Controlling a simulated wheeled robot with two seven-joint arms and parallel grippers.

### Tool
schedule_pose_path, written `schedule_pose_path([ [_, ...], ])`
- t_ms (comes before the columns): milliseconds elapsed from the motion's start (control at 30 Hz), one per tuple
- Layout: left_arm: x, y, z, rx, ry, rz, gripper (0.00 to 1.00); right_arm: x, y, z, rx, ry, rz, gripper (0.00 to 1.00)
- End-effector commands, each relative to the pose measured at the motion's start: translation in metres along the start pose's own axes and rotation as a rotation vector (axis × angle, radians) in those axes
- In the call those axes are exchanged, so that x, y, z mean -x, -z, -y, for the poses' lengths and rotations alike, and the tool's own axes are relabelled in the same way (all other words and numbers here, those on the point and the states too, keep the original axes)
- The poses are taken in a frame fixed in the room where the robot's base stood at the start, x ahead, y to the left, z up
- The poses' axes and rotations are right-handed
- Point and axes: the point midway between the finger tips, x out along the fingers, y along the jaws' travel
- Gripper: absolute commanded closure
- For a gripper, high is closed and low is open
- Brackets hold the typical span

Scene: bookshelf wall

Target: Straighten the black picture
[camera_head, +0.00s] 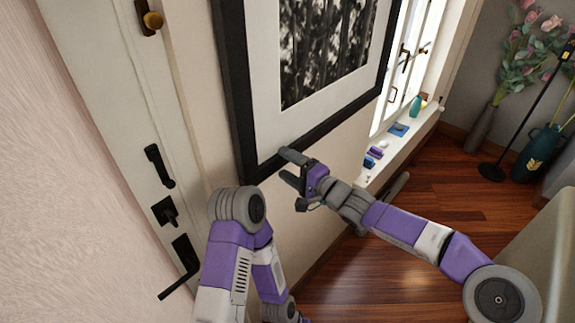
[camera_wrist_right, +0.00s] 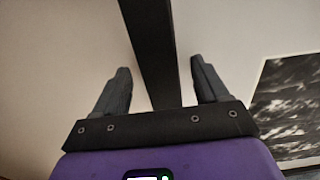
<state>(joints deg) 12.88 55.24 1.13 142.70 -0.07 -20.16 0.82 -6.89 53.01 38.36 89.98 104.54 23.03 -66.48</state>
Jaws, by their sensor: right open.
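The black picture frame (camera_head: 237,120) hangs on the wall, with a white mat and a dark black-and-white print (camera_head: 325,45). Its top is cut off in the head view, and I cannot tell its exact tilt. My right gripper (camera_head: 284,163) is open at its lower edge, near the lower left corner. In the right wrist view the frame's black bar (camera_wrist_right: 150,45) runs between the two spread fingers (camera_wrist_right: 158,75), with a gap on both sides. I cannot tell how deep the fingers reach. My left arm shows at the bottom, but its gripper is not visible.
A white door with a black handle (camera_head: 159,165) is left of the picture. A window with a sill (camera_head: 408,146) holding small items, including a teal bottle (camera_head: 416,105), is to the right. Vases with flowers (camera_head: 480,128) stand at the far right. Open wooden floor (camera_head: 425,230) lies below.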

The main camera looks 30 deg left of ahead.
Motion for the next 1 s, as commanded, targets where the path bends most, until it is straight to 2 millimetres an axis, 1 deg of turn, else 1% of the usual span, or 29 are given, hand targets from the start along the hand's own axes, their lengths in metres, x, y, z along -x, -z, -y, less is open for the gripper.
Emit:
schedule_pose_path([
  [300, -0.009, 0.0, 0.003, 0.0, 0.0, 0.0, 0.57, 0.048, 0.001, -0.001, 0.002, -0.001, -0.003, 0.27],
  [400, -0.01, 0.0, 0.004, 0.0, 0.0, 0.0, 0.57, 0.061, 0.001, 0.0, 0.001, 0.0, -0.002, 0.27],
  [500, -0.01, 0.0, 0.004, 0.0, 0.0, 0.0, 0.57, 0.069, 0.0, 0.0, 0.0, 0.001, -0.001, 0.27],
  [633, -0.01, 0.0, 0.004, 0.0, 0.0, 0.0, 0.57, 0.072, 0.0, 0.0, -0.001, 0.001, 0.0, 0.27],
  [1000, -0.01, 0.0, 0.004, 0.0, 0.0, 0.0, 0.57, 0.071, 0.0, 0.0, -0.001, 0.001, 0.0, 0.27],
])
